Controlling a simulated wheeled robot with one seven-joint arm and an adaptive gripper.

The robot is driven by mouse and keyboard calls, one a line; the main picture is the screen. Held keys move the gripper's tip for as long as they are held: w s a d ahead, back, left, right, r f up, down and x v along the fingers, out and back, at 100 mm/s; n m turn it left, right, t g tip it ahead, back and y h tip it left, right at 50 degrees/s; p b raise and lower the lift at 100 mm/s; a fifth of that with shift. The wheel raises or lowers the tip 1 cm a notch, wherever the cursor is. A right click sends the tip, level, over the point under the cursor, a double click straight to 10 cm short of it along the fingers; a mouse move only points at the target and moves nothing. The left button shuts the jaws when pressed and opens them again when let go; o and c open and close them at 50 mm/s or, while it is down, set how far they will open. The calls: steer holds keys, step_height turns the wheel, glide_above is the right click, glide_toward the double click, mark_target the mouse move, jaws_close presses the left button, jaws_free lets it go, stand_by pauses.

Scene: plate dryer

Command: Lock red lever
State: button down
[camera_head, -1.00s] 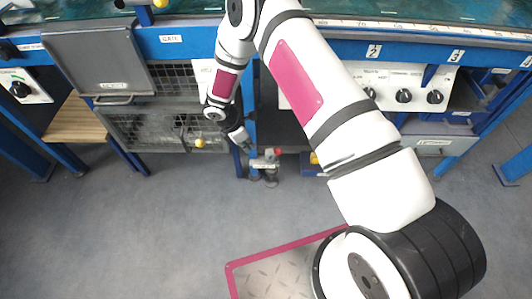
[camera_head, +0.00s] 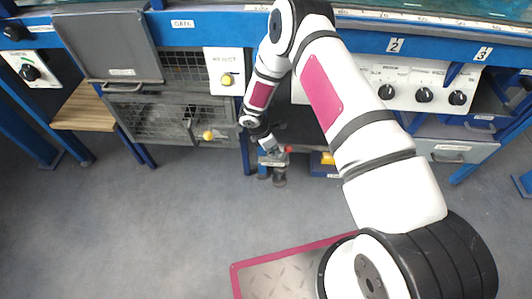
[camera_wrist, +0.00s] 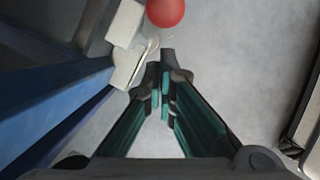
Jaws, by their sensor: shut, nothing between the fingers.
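The red lever shows as a round red knob (camera_wrist: 165,12) at the top of the wrist view, just beyond my fingertips. It is a small red spot (camera_head: 288,149) in the head view, by a pale bracket (camera_head: 273,159) low on a blue post. My gripper (camera_wrist: 165,68) is shut and empty, its dark fingers with green pads meeting below the knob in the picture. A gap shows between fingertips and knob in the wrist view. In the head view my gripper (camera_head: 272,147) is just left of the knob. The lever's shaft is mostly hidden.
A blue beam (camera_wrist: 50,105) and pale plates (camera_wrist: 126,65) lie close on the left of the wrist view. A wire-mesh gate (camera_head: 150,122) with a yellow knob (camera_head: 208,135) stands left. A yellow object (camera_head: 327,158) sits in a blue bin at right. Grey floor (camera_head: 150,220) is open in front.

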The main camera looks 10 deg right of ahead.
steer(key=shift+d+r, duration=0.1)
steer(key=shift+d, duration=0.4)
steer(key=shift+w+d, duration=0.1)
steer(key=shift+d+y, duration=0.15)
steer(key=shift+y, duration=0.35)
